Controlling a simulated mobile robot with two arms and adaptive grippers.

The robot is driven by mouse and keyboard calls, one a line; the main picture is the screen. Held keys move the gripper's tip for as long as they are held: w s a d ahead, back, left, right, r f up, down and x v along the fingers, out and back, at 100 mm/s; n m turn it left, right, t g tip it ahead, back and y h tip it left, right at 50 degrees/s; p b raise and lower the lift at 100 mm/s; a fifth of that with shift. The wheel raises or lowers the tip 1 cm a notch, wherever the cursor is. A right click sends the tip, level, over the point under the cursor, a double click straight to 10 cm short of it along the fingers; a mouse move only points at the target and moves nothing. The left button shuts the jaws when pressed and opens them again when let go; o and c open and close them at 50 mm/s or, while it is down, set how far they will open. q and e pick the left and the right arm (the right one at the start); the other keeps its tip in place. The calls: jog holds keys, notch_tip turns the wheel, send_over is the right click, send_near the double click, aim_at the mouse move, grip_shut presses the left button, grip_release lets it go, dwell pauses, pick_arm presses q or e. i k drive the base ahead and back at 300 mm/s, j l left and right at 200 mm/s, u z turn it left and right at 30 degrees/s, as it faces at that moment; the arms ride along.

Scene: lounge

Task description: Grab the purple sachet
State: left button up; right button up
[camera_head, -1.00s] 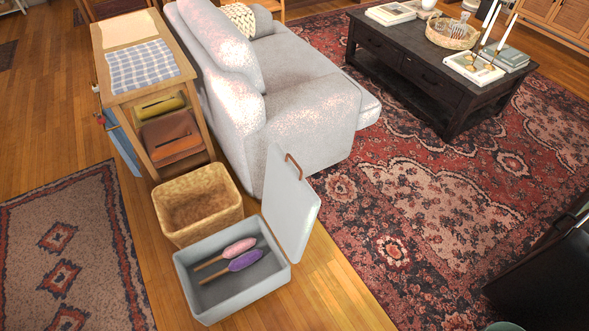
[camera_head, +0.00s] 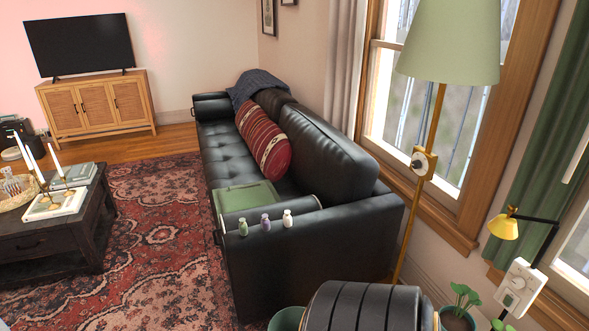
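Three small pouch- or bottle-like items stand in a row on the near arm of the black leather sofa (camera_head: 250,270). The middle one is purple (camera_head: 265,222), with a pale top. A green one (camera_head: 243,227) stands on its left and a white one (camera_head: 288,219) on its right. They are too small to tell for sure whether they are sachets. Neither of my grippers shows in this view.
A green flat item (camera_head: 248,195) and a red striped cushion (camera_head: 264,142) lie on the sofa. A floor lamp (camera_head: 437,100) stands to its right. A black ribbed rounded thing (camera_head: 365,308) fills the bottom front. The dark coffee table (camera_head: 85,240) is at left; patterned rug lies between.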

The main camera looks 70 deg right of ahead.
aim_at(265, 222)
jog(key=z, duration=1.95)
